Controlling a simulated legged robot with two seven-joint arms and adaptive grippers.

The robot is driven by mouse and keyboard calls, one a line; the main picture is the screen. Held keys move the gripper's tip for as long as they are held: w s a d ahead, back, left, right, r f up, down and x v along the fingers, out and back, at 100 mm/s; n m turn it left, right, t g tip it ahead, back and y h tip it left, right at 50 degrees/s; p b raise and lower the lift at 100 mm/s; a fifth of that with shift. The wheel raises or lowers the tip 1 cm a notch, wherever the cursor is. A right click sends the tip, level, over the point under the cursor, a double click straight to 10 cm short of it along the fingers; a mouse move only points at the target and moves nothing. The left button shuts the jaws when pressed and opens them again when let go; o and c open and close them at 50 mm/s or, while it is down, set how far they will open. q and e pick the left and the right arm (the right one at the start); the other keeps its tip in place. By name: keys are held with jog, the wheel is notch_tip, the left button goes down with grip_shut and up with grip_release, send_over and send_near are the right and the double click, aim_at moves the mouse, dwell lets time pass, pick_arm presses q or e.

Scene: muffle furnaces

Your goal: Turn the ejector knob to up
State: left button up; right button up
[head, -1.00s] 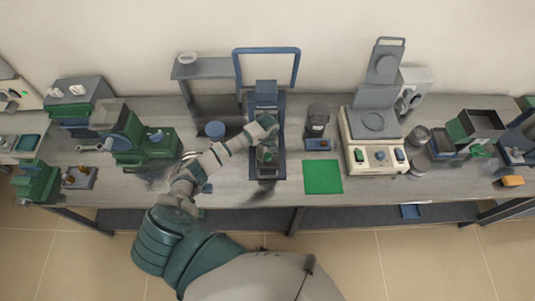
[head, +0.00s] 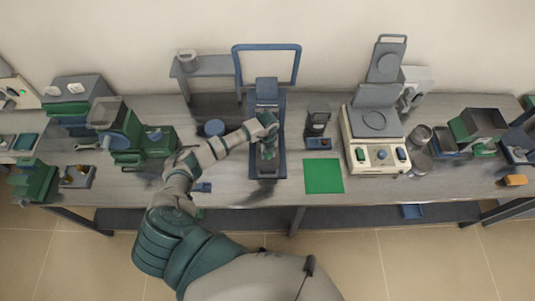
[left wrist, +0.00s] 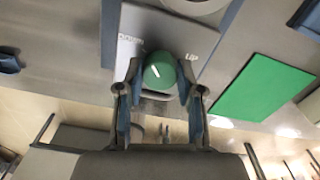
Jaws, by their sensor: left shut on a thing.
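The ejector knob (left wrist: 158,72) is a round green knob with a white pointer line, on a light grey panel (left wrist: 130,48) in the left wrist view. An "UP" label (left wrist: 191,57) is to the right of the knob and a second label, likely "DOWN" (left wrist: 131,38), is to its upper left. The white line is tilted, pointing to neither label clearly. My left gripper (left wrist: 158,88) has its fingers on both sides of the knob, shut on it. In the head view, my left gripper (head: 267,150) is over the blue-framed device (head: 281,167) and hides the knob.
A green mat (head: 323,177) lies right of the device. A dark small device (head: 317,125) and a cream balance-like unit (head: 376,158) stand further right.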

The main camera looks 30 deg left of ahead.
pick_arm(q)
jog(key=m+b, duration=0.2)
jog(key=m, duration=0.2)
jog(key=shift+f+m, duration=0.1)
jog(key=shift+m, duration=0.2)
jog(key=m+b, duration=0.3)
jog(key=m, duration=0.2)
jog(key=shift+b, duration=0.35)
jog(key=m+b, duration=0.3)
jog(key=m, duration=0.2)
jog(key=shift+m, duration=0.4)
jog(key=m+b, duration=0.3)
jog(key=m, duration=0.1)
jog(key=shift+m, duration=0.3)
